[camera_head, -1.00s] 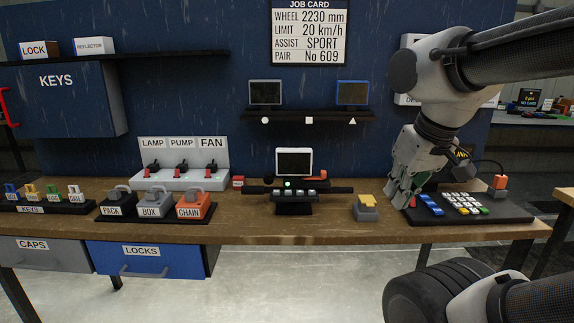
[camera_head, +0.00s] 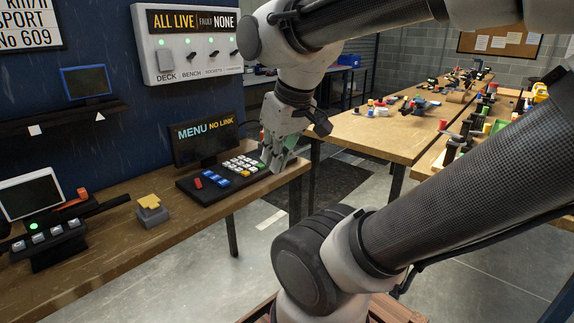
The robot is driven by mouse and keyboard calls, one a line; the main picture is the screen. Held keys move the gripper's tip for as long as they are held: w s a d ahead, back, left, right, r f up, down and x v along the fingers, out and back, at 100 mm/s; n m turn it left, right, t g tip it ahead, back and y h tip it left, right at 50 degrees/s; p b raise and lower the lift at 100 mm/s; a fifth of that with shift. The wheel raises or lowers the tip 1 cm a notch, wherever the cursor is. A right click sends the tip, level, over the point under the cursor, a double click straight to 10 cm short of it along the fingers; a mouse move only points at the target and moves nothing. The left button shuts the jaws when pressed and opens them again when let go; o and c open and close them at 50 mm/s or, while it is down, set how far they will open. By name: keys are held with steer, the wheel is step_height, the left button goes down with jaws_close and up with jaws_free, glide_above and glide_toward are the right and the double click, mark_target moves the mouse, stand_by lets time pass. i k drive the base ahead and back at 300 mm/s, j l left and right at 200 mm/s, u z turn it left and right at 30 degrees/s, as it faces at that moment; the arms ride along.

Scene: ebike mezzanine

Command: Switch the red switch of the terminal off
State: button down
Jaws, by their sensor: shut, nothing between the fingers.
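The terminal (camera_head: 200,195) is a dark keypad base at the right part of the wooden bench. It has blue, white and a few coloured keys. Its screen (camera_head: 190,151) behind reads MENU NO LINK. A small red switch (camera_head: 198,183) sits at the left end of the base; whether it is on or off is too small to tell. My gripper (camera_head: 276,168) is shut and empty, pointing down at the right end of the terminal, well right of the red switch. It hides part of that end; I cannot tell whether it touches.
A wall panel (camera_head: 190,45) with a row of switches reads ALL LIVE, FAULT NONE. A grey block with a yellow top (camera_head: 151,210) stands left of the terminal. A white-framed display (camera_head: 33,194) stands further left. Another cluttered bench (camera_head: 370,135) stands to the right across the floor.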

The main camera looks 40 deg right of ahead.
mark_target(199, 184)
steer(key=z, duration=0.65)
steer(key=j+z, duration=0.15)
steer(key=j, duration=0.95)
steer(key=i+l+u, duration=0.4)
steer(key=i+l, duration=0.15)
steer(key=l, duration=0.15)
